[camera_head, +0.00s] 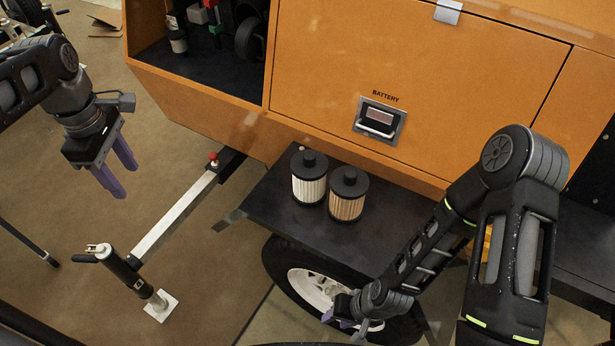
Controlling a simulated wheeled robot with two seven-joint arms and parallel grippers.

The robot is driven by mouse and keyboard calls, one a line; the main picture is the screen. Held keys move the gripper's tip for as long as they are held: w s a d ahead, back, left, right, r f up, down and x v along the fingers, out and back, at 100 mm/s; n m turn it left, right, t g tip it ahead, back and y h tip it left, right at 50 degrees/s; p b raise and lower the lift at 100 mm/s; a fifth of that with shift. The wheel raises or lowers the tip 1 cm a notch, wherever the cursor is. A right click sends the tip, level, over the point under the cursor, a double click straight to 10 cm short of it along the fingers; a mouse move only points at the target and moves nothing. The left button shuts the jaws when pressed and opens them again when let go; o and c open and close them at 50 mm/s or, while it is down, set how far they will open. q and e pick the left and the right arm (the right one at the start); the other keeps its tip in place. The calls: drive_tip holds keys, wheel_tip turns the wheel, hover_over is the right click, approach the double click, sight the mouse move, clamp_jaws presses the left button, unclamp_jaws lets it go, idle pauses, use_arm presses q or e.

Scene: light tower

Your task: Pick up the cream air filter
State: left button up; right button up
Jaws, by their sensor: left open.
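The cream air filter (309,186) stands upright on the black fender shelf (262,204). It has a black top cap with a knob and a black base. A tan air filter (347,200) stands close to its right. My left gripper (119,182) has purple fingers, open and empty, pointing down well to the left of the shelf. My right gripper (340,321) is low in front of the wheel, below the shelf. Its fingers are mostly hidden by the wrist, so I cannot tell its opening.
The orange light tower body (400,60) rises behind the shelf, with a battery door handle (380,120). An open compartment (215,50) is at upper left. A white outrigger bar (172,218) and jack (135,280) stand left of the wheel (300,285).

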use_arm(q)
drive_tip(key=w+d+f+m+h, duration=0.1)
drive_tip(key=d+f+m, duration=0.3)
drive_tip(key=d+f, duration=0.6)
drive_tip(key=d+f+m+h, duration=0.2)
drive_tip(key=d+f+m, duration=0.35)
drive_tip(key=f, duration=0.95)
drive_tip(key=s+d+f+m, duration=0.6)
drive_tip(key=s+d+f, duration=0.5)
drive_tip(key=s+f, duration=0.3)
drive_tip(key=shift+s+d+f+h, duration=0.15)
drive_tip(key=shift+s+d+h, duration=0.25)
drive_tip(key=shift+s, duration=0.4)
